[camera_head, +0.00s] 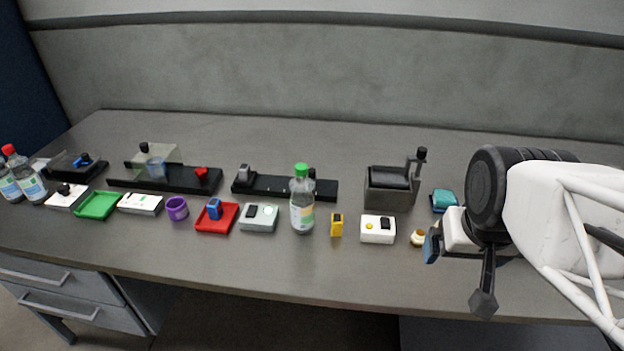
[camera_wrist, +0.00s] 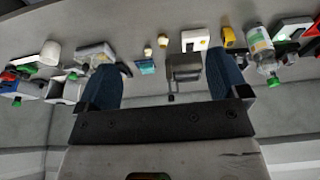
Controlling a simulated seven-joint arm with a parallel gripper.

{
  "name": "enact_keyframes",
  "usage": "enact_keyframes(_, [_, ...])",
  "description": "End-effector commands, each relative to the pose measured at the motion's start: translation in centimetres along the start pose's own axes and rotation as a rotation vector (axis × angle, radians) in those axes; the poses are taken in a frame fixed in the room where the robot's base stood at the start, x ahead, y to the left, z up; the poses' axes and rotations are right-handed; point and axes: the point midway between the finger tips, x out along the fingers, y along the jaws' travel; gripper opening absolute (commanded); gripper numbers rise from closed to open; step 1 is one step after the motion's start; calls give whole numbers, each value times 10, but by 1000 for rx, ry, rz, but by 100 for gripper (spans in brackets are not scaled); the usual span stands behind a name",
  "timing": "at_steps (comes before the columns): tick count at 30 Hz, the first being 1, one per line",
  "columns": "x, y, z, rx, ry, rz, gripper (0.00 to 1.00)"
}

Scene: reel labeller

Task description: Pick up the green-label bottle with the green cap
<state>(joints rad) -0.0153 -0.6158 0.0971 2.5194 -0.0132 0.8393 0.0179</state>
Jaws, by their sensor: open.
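The green-capped bottle (camera_head: 302,205) stands upright near the middle of the table in the head view. It is clear, with a pale greenish label and a green cap. In the wrist view the bottle (camera_wrist: 260,48) appears upside down at the right, outside the fingers. My gripper shows in the wrist view (camera_wrist: 165,85) with two blue fingers spread wide and nothing between them in their grasp. In the head view my arm is at the right end of the table, well to the right of the bottle, and the fingertips are partly hidden.
Red-capped bottles (camera_head: 27,177) are far left. The front table strip is clear.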

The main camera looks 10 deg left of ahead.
Motion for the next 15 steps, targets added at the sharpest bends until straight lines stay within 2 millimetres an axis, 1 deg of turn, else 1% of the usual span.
enact_keyframes(8, [39,-27,-56,-68,191,-26,93])
enact_keyframes(15, [72,-62,-105,-132,392,-68,93])
